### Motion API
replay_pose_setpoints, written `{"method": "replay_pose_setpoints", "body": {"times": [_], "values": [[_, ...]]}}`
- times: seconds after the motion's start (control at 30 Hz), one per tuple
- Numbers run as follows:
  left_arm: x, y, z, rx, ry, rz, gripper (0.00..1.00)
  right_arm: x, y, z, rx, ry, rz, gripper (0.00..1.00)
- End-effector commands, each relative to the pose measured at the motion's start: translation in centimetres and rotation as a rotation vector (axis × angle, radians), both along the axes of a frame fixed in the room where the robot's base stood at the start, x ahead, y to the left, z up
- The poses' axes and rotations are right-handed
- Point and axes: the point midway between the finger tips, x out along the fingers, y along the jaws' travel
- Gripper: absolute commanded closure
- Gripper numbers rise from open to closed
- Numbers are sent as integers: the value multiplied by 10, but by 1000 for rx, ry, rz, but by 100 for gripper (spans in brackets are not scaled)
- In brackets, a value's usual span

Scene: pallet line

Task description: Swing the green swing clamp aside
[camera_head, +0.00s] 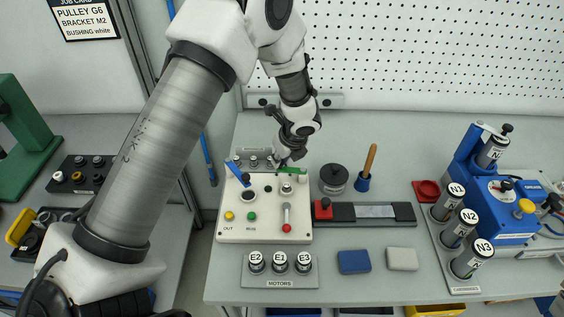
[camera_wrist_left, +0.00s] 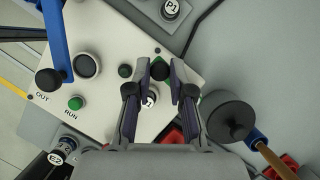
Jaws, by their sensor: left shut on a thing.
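The green swing clamp (camera_head: 290,171) lies across the upper right of the cream fixture plate (camera_head: 265,233), partly hidden by my gripper in the head view. My left gripper (camera_head: 283,161) reaches down over the plate's top edge from behind. In the left wrist view its fingers (camera_wrist_left: 161,68) are shut around a dark knob, which appears to belong to the green clamp. Most of the clamp's arm is hidden there by the fingers. The blue swing clamp (camera_head: 235,172) stands at the plate's upper left and also shows in the left wrist view (camera_wrist_left: 56,35). My right gripper is not in view.
Near the plate's right side stand a dark round pot (camera_head: 334,180) and a wooden-handled tool in a blue holder (camera_head: 363,182). A row of posts (camera_head: 252,162) lies behind.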

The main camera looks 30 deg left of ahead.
Motion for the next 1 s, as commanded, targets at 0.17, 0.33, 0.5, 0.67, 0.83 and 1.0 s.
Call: {"method": "replay_pose_setpoints", "body": {"times": [0.17,0.33,0.5,0.67,0.83,1.0], "values": [[6,3,-3,-2,4,-144,100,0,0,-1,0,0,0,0],[13,5,-3,-2,4,-253,100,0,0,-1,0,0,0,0],[17,5,-3,-2,4,-324,100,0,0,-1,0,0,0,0],[19,5,-3,-2,4,-357,100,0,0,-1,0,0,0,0],[20,5,-3,-3,3,-368,100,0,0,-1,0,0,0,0],[20,5,-3,-3,2,-367,100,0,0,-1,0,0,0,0]]}}
